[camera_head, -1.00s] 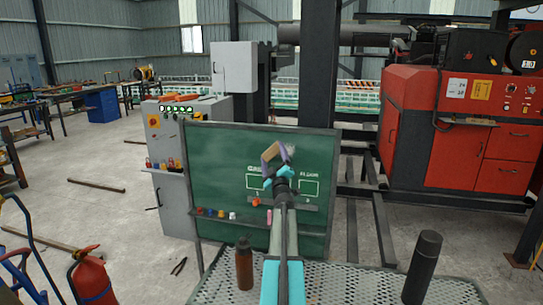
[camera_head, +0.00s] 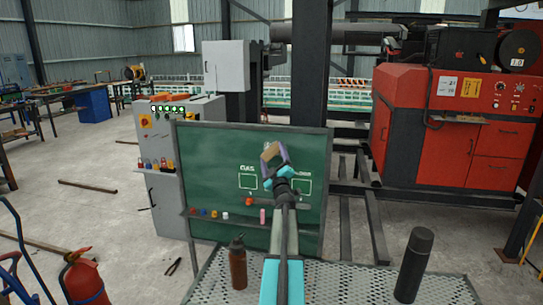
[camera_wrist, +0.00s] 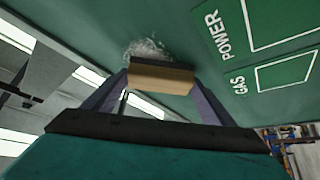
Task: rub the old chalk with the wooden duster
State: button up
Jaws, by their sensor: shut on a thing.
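The wooden duster (camera_wrist: 160,78) is a tan block with a dark felt edge, held between my gripper's two fingers in the wrist view. My gripper (camera_head: 272,162) is shut on the duster (camera_head: 270,151) in front of the green chalkboard (camera_head: 215,150). The old chalk (camera_wrist: 147,48) is a whitish smudge on the board, just beyond the duster's felt edge in the wrist view. I cannot tell whether the felt touches the board. In the head view my gripper and the duster largely hide the smudge.
A ledge (camera_head: 222,218) below the board holds several small coloured pieces. A brown bottle (camera_head: 237,264) and a dark flask (camera_head: 413,265) stand on the mesh table (camera_head: 340,285) on either side of my arm. Painted words and boxes lie beside the smudge.

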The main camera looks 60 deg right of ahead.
jog(key=shift+s+d, duration=0.25)
jog(key=shift+s, duration=0.35)
jog(key=shift+s+d, duration=0.2)
jog(key=shift+s, duration=0.35)
jog(key=shift+s, duration=0.15)
jog(key=s, duration=0.1)
jog(key=s+d, duration=0.1)
jog(key=s, duration=0.1)
jog(key=shift+p, duration=0.35)
jog(key=shift+d+r, duration=0.1)
jog(key=shift+r, duration=0.05)
jog(key=shift+w+b, duration=0.2)
jog(key=shift+b, duration=0.15)
jog(key=shift+w+a+b, duration=0.3)
jog(key=shift+w+b, duration=0.25)
jog(key=shift+w, duration=0.2)
jog(key=shift+w+a+b, duration=0.3)
jog(key=shift+w+b, duration=0.25)
jog(key=shift+w, duration=0.2)
